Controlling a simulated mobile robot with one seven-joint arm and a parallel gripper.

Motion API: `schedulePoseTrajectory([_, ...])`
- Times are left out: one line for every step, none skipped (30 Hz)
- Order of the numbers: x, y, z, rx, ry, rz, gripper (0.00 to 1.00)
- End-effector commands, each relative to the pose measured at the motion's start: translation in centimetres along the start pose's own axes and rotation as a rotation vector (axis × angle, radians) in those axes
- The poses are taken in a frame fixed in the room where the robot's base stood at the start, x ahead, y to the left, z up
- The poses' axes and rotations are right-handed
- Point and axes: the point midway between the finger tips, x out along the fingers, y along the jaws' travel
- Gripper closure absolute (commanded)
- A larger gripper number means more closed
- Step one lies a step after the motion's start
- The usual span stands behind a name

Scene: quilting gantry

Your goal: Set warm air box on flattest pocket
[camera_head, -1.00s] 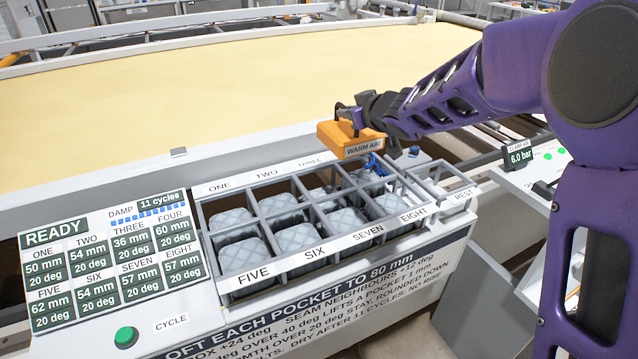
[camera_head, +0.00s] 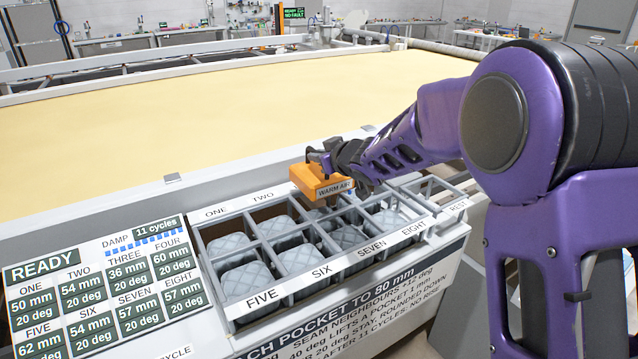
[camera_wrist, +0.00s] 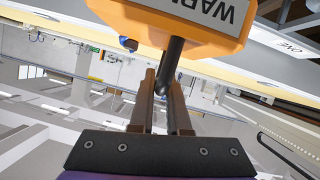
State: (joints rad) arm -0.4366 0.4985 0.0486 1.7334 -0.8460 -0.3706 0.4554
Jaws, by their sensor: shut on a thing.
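The orange warm air box (camera_head: 320,180), labelled WARM AIR, hangs in my gripper (camera_head: 332,160) above the back row of the pocket rack (camera_head: 284,287). It also shows in the wrist view (camera_wrist: 190,22), where my gripper's two fingers (camera_wrist: 164,100) are closed on its dark handle. In the head view the box covers the THREE label and part of the pocket behind; whether it touches the rack is hard to tell, but it looks raised. The display panel (camera_head: 100,280) reads THREE 36 mm, 20 deg, the lowest height shown. FOUR reads 60 mm.
Grey bars divide the rack into pockets holding grey quilted pads, such as the one above FIVE (camera_head: 248,282). An empty-looking REST bracket (camera_head: 458,205) juts from the rack's right end. The wide yellow quilt bed (camera_head: 200,110) lies behind. DAMP reads 11 cycles.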

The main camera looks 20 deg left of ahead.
Motion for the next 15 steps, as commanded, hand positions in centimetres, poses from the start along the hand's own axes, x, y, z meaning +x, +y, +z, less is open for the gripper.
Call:
schedulePoseTrajectory([0.2, -0.1, 0.3, 0.000, 0.003, 0.000, 1.00])
schedulePoseTrajectory([0.2, -0.1, 0.4, 0.001, 0.004, 0.000, 1.00])
schedulePoseTrajectory([0.3, -0.2, 0.6, 0.001, 0.004, -0.001, 1.00])
schedulePoseTrajectory([0.4, -0.3, 0.8, 0.001, 0.004, -0.001, 1.00])
schedulePoseTrajectory([0.5, -0.3, 1.1, 0.000, 0.003, -0.001, 1.00])
schedulePoseTrajectory([0.7, -0.4, 1.6, -0.001, 0.002, -0.001, 1.00])
schedulePoseTrajectory([0.8, -0.5, 2.0, 0.000, 0.002, 0.000, 1.00])
schedulePoseTrajectory([1.0, -0.6, 2.4, 0.001, 0.002, 0.000, 1.00])
schedulePoseTrajectory([1.3, -0.8, 3.0, 0.001, 0.002, -0.002, 1.00])
schedulePoseTrajectory([1.4, -0.8, 3.4, 0.000, 0.001, -0.002, 1.00])
schedulePoseTrajectory([1.6, -0.8, 3.7, 0.000, 0.001, 0.000, 1.00])
schedulePoseTrajectory([1.6, -0.9, 3.8, 0.000, 0.003, 0.000, 1.00])
schedulePoseTrajectory([1.6, -0.9, 3.9, 0.000, 0.004, 0.000, 1.00])
schedulePoseTrajectory([1.6, -0.8, 3.8, 0.000, 0.005, 0.000, 1.00])
schedulePoseTrajectory([1.6, -0.8, 3.7, 0.000, 0.005, 0.001, 1.00])
